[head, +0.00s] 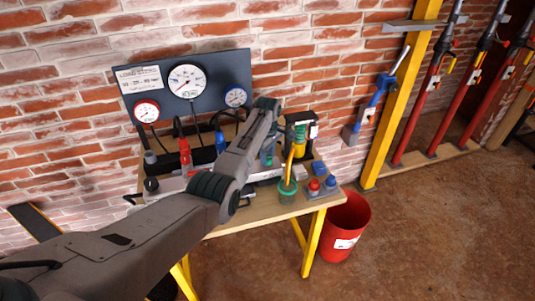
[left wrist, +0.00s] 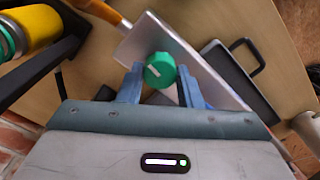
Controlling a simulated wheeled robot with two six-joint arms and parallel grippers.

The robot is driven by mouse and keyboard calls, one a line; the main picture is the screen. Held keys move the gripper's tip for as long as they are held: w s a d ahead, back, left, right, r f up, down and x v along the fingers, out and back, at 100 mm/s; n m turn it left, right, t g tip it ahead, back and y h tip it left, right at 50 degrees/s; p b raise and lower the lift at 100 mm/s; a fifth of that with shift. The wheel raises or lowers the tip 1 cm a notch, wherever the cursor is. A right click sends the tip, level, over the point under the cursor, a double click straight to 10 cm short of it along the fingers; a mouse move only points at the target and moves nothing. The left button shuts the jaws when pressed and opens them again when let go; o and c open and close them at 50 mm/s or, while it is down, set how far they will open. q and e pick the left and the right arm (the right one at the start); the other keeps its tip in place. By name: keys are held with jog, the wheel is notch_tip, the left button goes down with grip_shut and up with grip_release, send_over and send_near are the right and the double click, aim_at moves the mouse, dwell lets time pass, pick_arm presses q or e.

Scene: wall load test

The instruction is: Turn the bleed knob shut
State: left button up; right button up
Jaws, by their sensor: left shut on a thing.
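The green bleed knob (left wrist: 160,70) has a white mark on its face and sits at a light grey metal plate (left wrist: 185,55) in the left wrist view. My left gripper (left wrist: 160,80) has its blue fingers on either side of the knob and is shut on it. In the head view my left arm reaches over the bench, and the gripper is mostly hidden behind its own links. A bit of green (head: 267,158) shows below the arm there. My right gripper is not in view.
A dark gauge panel (head: 215,80) stands behind the wooden bench (head: 225,222). A yellow cylinder (left wrist: 40,20) is near the gripper. A red bucket (head: 345,225) stands on the floor.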

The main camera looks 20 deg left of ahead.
pick_arm(q)
jog(key=m+p, duration=0.1)
jog(key=m, duration=0.2)
jog(key=shift+r+m+p, duration=0.15)
jog(key=shift+m+p, duration=0.15)
jog(key=m+p, duration=0.1)
jog(key=m, duration=0.2)
jog(key=shift+m, duration=0.3)
jog(key=m+p, duration=0.1)
jog(key=m, duration=0.5)
jog(key=shift+m, duration=0.4)
jog(key=shift+m+p, duration=0.3)
jog(key=shift+m, duration=0.8)
jog(key=o, duration=1)
